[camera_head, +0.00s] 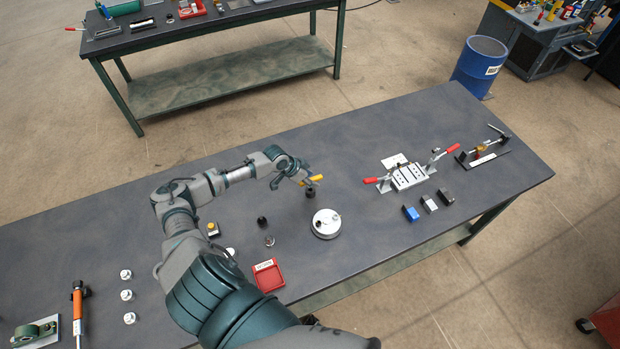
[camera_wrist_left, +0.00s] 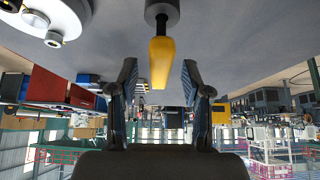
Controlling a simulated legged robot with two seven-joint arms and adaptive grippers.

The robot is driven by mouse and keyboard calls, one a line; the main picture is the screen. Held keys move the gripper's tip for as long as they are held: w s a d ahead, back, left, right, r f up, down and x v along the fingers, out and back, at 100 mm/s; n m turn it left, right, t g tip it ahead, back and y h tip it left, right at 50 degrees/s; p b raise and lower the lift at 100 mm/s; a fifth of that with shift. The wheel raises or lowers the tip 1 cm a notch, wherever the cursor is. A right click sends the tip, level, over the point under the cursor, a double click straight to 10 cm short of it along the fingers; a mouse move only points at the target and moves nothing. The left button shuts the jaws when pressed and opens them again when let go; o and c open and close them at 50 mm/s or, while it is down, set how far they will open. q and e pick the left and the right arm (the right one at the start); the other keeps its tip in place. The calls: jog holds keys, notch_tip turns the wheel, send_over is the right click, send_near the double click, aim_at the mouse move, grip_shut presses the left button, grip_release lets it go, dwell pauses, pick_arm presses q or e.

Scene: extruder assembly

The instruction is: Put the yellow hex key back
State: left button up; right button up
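The yellow hex key (camera_head: 316,178) stands at a dark round holder (camera_head: 310,192) on the table. In the left wrist view, which looks upside down, the yellow handle (camera_wrist_left: 161,62) and its dark shaft run into the grey cylinder of the holder (camera_wrist_left: 162,10). My left gripper (camera_head: 303,180) is at the handle. In the wrist view, the fingers of my left gripper (camera_wrist_left: 159,82) are spread, with the handle's end between them and a visible gap on both sides. The shaft's lower end is hidden in the holder. My right gripper is not in view.
A round silver part (camera_head: 326,224) stands just right of the holder. A red tray (camera_head: 268,275) and small black knob (camera_head: 262,221) lie nearer. A clamp fixture with red handles (camera_head: 408,177) and small blocks (camera_head: 429,203) are farther right. The table between is clear.

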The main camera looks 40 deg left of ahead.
pick_arm(q)
jog(key=v, duration=1.2)
jog(key=shift+f, duration=0.2)
